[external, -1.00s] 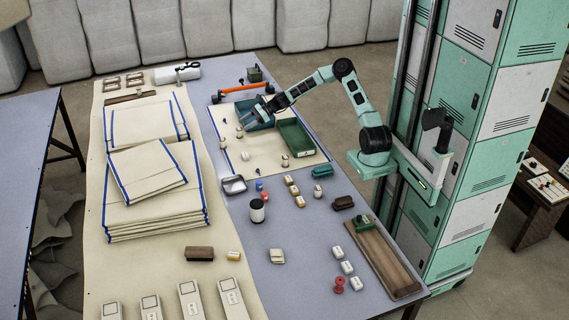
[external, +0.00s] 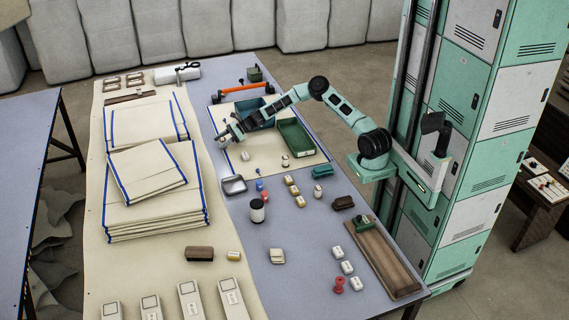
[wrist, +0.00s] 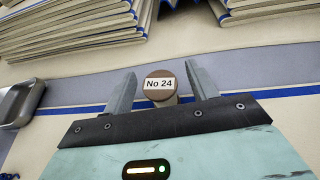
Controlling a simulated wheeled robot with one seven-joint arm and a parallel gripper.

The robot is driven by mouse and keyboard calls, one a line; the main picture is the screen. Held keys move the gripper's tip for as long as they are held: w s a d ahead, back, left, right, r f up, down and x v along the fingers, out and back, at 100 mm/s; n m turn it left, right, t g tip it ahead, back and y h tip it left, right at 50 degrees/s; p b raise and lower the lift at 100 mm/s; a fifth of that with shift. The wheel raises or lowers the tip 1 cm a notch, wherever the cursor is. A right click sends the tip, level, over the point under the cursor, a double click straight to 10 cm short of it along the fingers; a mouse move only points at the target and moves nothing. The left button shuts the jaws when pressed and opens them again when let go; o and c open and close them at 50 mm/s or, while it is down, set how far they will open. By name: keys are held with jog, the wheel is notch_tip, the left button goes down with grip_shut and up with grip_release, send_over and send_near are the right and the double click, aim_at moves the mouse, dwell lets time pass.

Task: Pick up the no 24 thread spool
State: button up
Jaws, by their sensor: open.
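The No 24 thread spool (wrist: 160,83) shows in the wrist view with a round brown top and a white label reading "No 24". It stands between the two fingers of my gripper (wrist: 160,92), with a visible gap on each side. My gripper is open. In the external view my gripper (external: 224,141) is low over the left edge of the cream mat (external: 266,163). The spool is hidden or too small to make out there.
A teal bin (external: 250,108) and a green tray (external: 295,137) are on the mat, right of my gripper. Small spools (external: 245,156) stand nearby. A metal tray (external: 234,184) lies in front. Folded cloth stacks (external: 155,215) are to the left.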

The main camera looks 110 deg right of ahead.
jog(key=shift+w+f, duration=0.2)
jog(key=shift+w, duration=0.45)
jog(key=c, duration=1.1)
jog(key=shift+o, duration=0.2)
